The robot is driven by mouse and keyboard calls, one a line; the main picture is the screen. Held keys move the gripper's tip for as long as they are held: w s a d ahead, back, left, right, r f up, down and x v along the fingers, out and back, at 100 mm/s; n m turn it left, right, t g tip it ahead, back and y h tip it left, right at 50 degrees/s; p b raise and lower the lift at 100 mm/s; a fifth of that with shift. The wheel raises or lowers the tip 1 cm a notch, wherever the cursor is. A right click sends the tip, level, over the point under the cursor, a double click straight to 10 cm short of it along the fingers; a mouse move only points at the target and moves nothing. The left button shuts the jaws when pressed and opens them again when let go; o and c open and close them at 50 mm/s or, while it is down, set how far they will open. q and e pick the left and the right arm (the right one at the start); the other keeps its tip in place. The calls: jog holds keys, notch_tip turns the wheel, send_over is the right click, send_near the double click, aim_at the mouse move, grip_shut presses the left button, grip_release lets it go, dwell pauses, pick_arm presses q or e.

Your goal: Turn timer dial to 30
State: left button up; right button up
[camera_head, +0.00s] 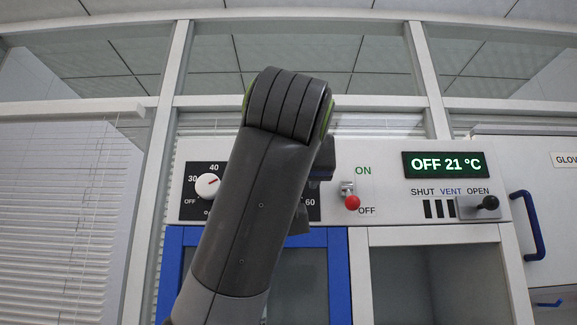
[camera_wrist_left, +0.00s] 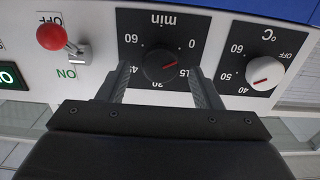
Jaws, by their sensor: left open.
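The timer dial (camera_wrist_left: 160,66) is a black knob on a black plate marked "min", seen upside down in the left wrist view. Its red mark points between 0 and 15, closer to 15. My left gripper (camera_wrist_left: 160,70) is open, with one finger on each side of the knob. I cannot tell whether the fingers touch it. In the head view my arm hides the dial; only the timer plate's edge with "60" (camera_head: 311,201) shows. My right gripper is in neither view.
A white temperature knob (camera_head: 207,186) sits left of the timer. To the right are a red-tipped ON/OFF switch (camera_head: 352,201), a display reading "OFF 21 °C" (camera_head: 445,164) and a vent lever (camera_head: 487,203). A blue door frame (camera_head: 340,275) lies below the panel.

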pick_arm(q)
jog(key=shift+w, duration=0.9)
jog(key=c, duration=1)
jog(key=shift+m, duration=0.3)
jog(key=shift+d+f+m+b, duration=0.1)
jog(key=shift+m+b, duration=1.05)
jog(key=shift+m, duration=2.7)
jog(key=shift+d+f+m+b, duration=0.15)
jog(key=shift+m+b, duration=0.95)
jog(key=shift+m, duration=2.8)
jog(key=shift+a+f+m+b, duration=0.1)
jog(key=shift+m+b, duration=1.05)
jog(key=shift+m, duration=2.7)
